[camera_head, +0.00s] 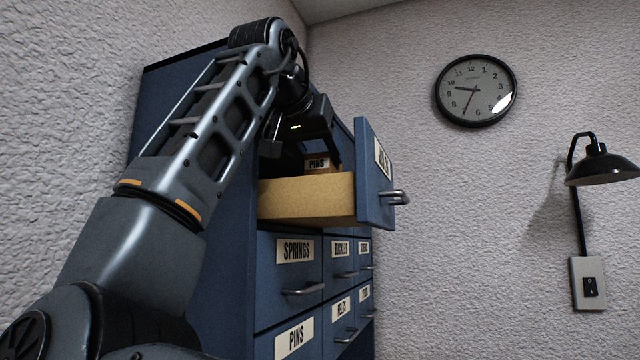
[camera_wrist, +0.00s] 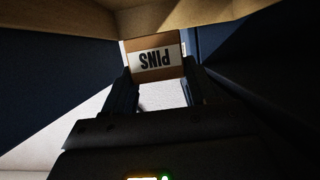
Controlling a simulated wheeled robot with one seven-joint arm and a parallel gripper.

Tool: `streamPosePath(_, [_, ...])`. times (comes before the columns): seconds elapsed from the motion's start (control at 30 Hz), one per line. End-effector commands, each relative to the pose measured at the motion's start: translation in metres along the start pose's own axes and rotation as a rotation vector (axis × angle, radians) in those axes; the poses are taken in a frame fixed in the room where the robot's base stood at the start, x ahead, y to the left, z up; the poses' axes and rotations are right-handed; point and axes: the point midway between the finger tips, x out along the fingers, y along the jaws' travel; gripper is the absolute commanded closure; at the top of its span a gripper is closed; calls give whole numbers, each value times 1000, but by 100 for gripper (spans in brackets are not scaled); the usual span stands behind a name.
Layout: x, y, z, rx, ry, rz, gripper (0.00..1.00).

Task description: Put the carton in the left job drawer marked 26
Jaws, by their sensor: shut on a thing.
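A small brown carton (camera_head: 317,164) with a white PINS label shows just above the near side wall of the pulled-out top drawer (camera_head: 305,200). My gripper (camera_head: 318,150) reaches down over this drawer and is shut on the carton. In the wrist view the carton (camera_wrist: 154,73) sits between the two fingers of my gripper (camera_wrist: 158,84), its label upside down. The carton's lower part is hidden behind the drawer wall in the head view, so I cannot tell if it touches the drawer floor. The drawer's front label (camera_head: 382,157) is too oblique to read.
The open drawer's blue front and metal handle (camera_head: 397,197) stick out. A clock (camera_head: 476,90) and a lamp (camera_head: 600,165) are on the wall.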

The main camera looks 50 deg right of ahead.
Motion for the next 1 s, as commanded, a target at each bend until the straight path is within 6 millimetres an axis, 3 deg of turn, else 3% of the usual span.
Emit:
streamPosePath(0.03, [8,0,-6,0,0,1,78])
streamPosePath(0.1, [12,-1,8,-2,-1,-2,78])
streamPosePath(0.33, [19,-1,25,-1,0,-1,78])
streamPosePath(0.6, [32,-1,58,-1,0,-1,78])
streamPosePath(1.0, [35,0,64,0,1,-1,78])
